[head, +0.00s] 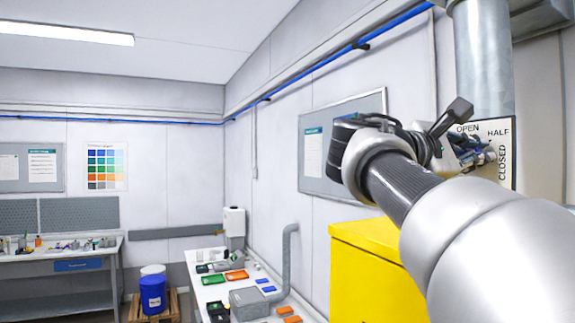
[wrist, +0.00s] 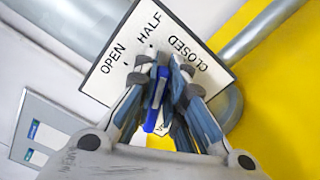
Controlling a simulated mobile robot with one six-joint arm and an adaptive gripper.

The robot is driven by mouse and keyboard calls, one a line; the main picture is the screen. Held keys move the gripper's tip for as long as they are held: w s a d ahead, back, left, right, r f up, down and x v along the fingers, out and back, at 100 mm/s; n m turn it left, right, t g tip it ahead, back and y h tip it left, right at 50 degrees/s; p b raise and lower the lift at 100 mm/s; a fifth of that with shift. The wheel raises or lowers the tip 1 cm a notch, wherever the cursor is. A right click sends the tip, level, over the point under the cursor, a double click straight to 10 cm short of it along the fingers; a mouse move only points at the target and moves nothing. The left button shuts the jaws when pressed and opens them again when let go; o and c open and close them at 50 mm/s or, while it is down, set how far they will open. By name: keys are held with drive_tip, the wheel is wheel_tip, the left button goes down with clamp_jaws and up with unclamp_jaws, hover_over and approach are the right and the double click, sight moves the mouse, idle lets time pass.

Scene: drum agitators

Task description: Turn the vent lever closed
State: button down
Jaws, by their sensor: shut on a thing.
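The vent lever (wrist: 155,98) shows as a blue handle between my fingers in the wrist view. My gripper (wrist: 166,72) is shut on it, with fingers on both sides. Behind it is a white plate (wrist: 97,82) marked OPEN, HALF and CLOSED. The fingers and handle cover the middle of the plate, so I cannot tell which mark the lever points to. In the head view my gripper (head: 466,150) is against the same plate (head: 503,168) at the right, and the lever is hidden there.
A grey vertical duct (head: 482,60) rises above the plate. A yellow cabinet (head: 372,262) stands below my arm. A grey-framed board (head: 318,150) hangs on the wall to the left. A bench (head: 206,288) with small parts and a blue drum (head: 152,294) are farther away.

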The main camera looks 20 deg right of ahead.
drive_tip(key=m+b, duration=0.1)
drive_tip(key=m, duration=0.1)
drive_tip(key=f+m+b, duration=0.1)
drive_tip(key=m+b, duration=0.1)
drive_tip(key=m, duration=0.1)
drive_tip(key=shift+s+f, duration=0.1)
drive_tip(key=shift+m, duration=0.3)
idle(0.4)
drive_tip(key=c, duration=1.6)
unclamp_jaws()
drive_tip(key=shift+c, duration=0.2)
drive_tip(key=s+a, duration=0.1)
drive_tip(key=a, duration=1.1)
